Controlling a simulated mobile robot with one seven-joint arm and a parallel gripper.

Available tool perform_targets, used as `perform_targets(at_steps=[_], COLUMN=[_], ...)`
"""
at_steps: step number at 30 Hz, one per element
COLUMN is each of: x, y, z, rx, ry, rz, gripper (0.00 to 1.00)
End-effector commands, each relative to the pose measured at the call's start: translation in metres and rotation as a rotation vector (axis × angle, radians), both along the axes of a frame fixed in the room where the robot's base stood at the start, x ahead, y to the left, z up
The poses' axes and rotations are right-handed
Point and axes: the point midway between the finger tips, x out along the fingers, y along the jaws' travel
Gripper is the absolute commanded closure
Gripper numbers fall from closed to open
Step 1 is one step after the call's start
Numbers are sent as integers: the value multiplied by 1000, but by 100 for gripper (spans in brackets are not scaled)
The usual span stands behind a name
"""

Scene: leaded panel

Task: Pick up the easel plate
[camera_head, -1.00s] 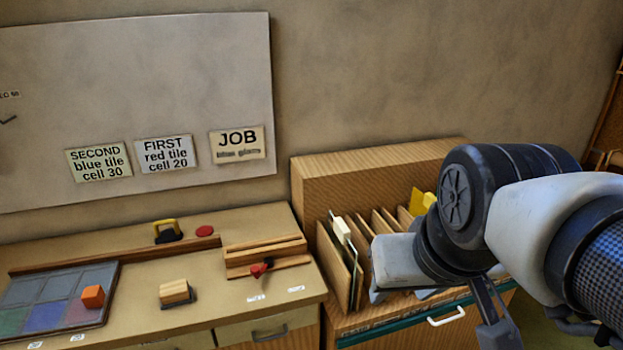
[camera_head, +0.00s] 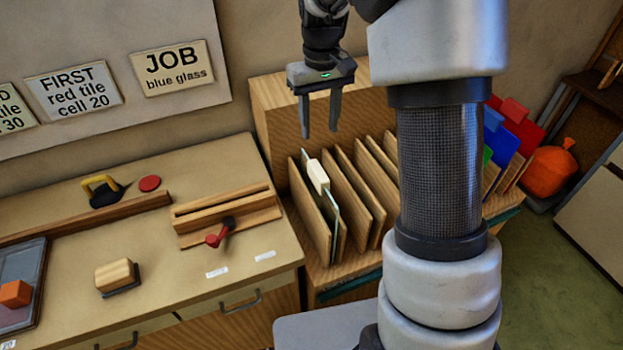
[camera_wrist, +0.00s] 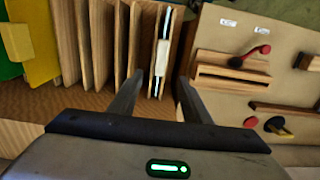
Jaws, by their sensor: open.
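The easel plate looks to be the thin glass plate (camera_head: 334,212) with a cream grip block (camera_head: 318,176) on its upper edge. It stands upright in the left slot of the wooden rack, between dividers. In the wrist view the cream block (camera_wrist: 162,53) lies just beyond and between my fingertips. My gripper (camera_head: 318,130) is open and empty, pointing down, above the rack and the plate, apart from it. In the wrist view my gripper (camera_wrist: 160,77) has its fingers on either side of the plate's line. The plate's lower part is hidden by the dividers.
Wooden dividers (camera_head: 352,200) stand close beside the plate. Coloured sheets (camera_head: 518,125) stand at the rack's right end. The bench at left holds a wooden block (camera_head: 115,275), a slotted wooden holder (camera_head: 225,212) with a red knob, and a yellow-handled tool (camera_head: 102,188).

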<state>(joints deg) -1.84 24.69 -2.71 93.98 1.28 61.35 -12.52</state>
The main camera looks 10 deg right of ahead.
Motion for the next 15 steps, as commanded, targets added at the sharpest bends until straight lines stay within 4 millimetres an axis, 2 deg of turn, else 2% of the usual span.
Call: perform_targets(at_steps=[9,15], x=[-3,-2], y=[0,0], z=[-68,-102], rx=[0,0], ry=[6,4], rz=[0,0], gripper=[56,56])
